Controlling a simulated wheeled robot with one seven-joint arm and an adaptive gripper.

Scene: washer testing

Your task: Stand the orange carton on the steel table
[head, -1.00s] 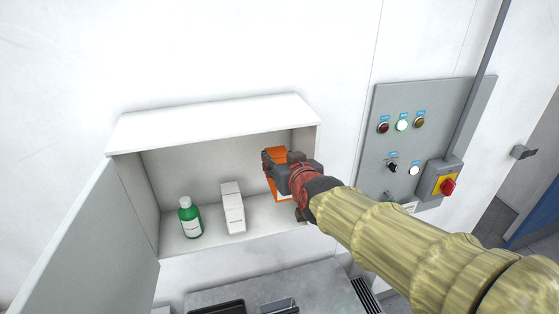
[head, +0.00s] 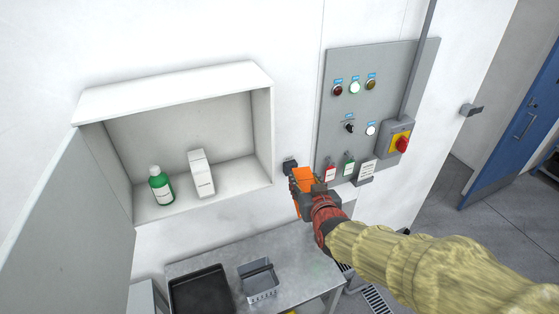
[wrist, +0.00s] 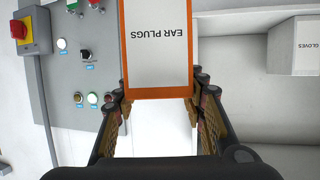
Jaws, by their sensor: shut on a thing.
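The orange carton (head: 304,180) is in my gripper (head: 308,194), outside the cabinet and to its right, in front of the wall. In the wrist view the carton (wrist: 158,45) shows a white label reading "EAR PLUGS", upside down in the picture. My gripper's fingers (wrist: 158,105) stand on both sides of its lower part. The steel table (head: 220,255) is below and to the left in the head view; the carton appears above and apart from it.
A black tray (head: 200,290) and a grey metal bin (head: 259,283) stand on the table. The open white cabinet (head: 180,95) holds a green bottle (head: 160,187) and a white carton (head: 202,175). A control panel (head: 385,75) is on the wall at right.

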